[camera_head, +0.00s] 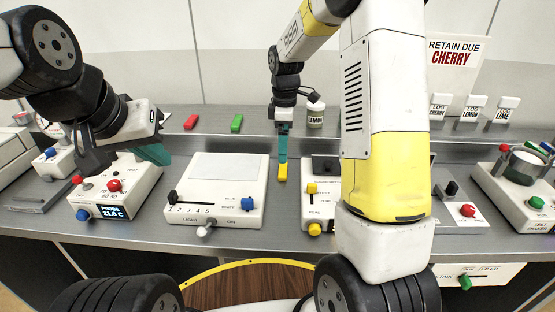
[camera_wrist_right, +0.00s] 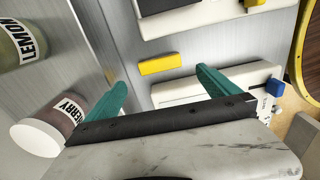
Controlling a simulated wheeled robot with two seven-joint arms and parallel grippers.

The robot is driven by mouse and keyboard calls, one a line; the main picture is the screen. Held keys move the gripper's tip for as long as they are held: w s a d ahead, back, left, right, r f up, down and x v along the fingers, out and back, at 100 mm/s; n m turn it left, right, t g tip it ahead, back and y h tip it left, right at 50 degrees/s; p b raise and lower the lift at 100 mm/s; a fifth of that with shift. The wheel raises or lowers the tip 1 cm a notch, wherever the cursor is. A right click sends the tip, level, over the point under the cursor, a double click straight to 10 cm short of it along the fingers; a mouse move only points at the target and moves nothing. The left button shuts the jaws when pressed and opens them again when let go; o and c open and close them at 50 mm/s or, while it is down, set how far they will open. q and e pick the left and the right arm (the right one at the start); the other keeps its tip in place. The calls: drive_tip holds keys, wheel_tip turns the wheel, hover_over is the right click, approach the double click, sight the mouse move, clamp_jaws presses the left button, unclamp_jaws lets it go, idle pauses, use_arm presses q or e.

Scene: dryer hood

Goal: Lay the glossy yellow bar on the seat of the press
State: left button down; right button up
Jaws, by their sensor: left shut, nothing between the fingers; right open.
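The glossy yellow bar (camera_head: 282,173) lies on the metal bench between two white units. In the right wrist view the bar (camera_wrist_right: 160,65) lies beyond the fingertips, across the gap between them. My right gripper (camera_head: 283,150) points down over the bar, with its teal fingers (camera_wrist_right: 160,78) apart and nothing between them. My left gripper (camera_head: 153,154) is shut and empty above the probe unit at left. A white unit with yellow knobs (camera_head: 313,211) stands right of the bar, partly hidden by my right arm. I cannot tell which unit is the press, and its seat is not clear.
A white light-panel unit (camera_head: 216,190) stands left of the bar. The lemon jar (camera_head: 315,115) stands behind the gripper. The cherry jar (camera_wrist_right: 62,122) is close to the right hand.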

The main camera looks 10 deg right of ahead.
sight(283, 168)
drive_tip(key=shift+w+f, duration=0.15)
drive_tip(key=shift+f, duration=0.65)
wheel_tip(283, 168, down, 7)
drive_tip(key=shift+a+r, duration=0.1)
drive_tip(key=c, duration=1.4)
drive_tip(key=shift+r, duration=0.15)
